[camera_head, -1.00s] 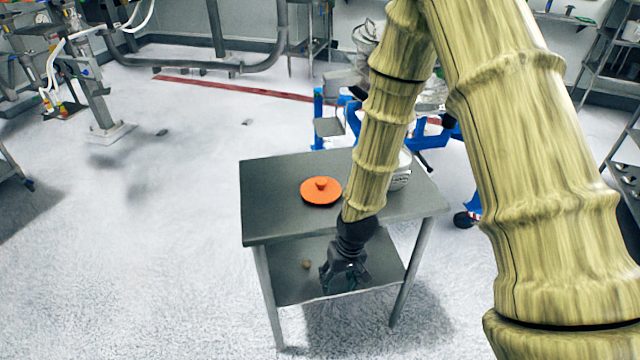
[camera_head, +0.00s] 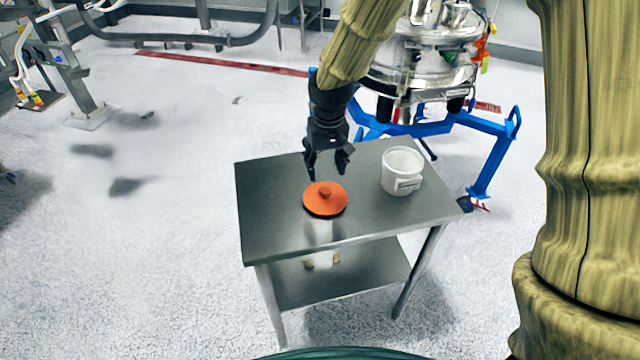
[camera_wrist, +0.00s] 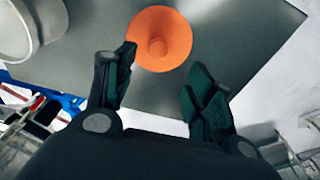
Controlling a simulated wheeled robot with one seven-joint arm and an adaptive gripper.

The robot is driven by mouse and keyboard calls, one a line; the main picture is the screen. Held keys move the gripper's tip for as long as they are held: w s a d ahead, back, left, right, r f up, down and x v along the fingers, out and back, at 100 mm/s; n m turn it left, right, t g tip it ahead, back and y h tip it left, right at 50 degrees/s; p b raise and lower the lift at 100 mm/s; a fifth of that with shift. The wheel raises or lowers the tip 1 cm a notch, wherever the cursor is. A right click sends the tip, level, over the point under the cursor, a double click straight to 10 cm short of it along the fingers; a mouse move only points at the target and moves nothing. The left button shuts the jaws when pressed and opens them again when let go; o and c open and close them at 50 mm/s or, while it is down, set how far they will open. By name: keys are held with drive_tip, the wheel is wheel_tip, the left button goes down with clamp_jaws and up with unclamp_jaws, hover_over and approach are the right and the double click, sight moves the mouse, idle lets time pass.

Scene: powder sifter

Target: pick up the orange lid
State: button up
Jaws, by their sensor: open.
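The orange lid (camera_head: 325,199) is a round disc with a small knob on top. It lies flat on the metal table (camera_head: 270,226). In the wrist view the lid (camera_wrist: 160,38) is ahead of my fingertips, between their lines, with its knob facing the camera. My gripper (camera_head: 327,172) is open and empty, above the table at the far side of the lid. In the wrist view my gripper (camera_wrist: 162,62) has its two dark fingers spread apart, and they do not enclose the knob.
A white cup (camera_head: 402,172) stands on the table to the right of the lid. Behind the table is a steel vessel on a blue frame (camera_head: 490,150). The table's lower shelf (camera_head: 350,280) holds small tan objects. The floor to the left is mostly clear.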

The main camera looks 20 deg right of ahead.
sight(326, 189)
drive_tip(key=shift+f, duration=0.15)
drive_tip(key=shift+s+f, duration=0.1)
drive_tip(key=shift+f, duration=0.2)
drive_tip(key=f, duration=0.2)
drive_tip(key=w+f+p, duration=0.1)
drive_tip(key=f, duration=0.1)
drive_tip(key=shift+a, duration=0.1)
drive_tip(key=shift+s+f, duration=0.2)
drive_tip(key=shift+s, duration=0.05)
drive_tip(key=f, duration=0.1)
drive_tip(key=f+p, duration=0.1)
drive_tip(key=f, duration=0.1)
drive_tip(key=shift+w+d+f+p, duration=0.15)
drive_tip(key=shift+d+p, duration=0.15)
drive_tip(key=shift+w+f, duration=0.15)
drive_tip(key=shift+f, duration=0.7)
drive_tip(key=c, duration=0.9)
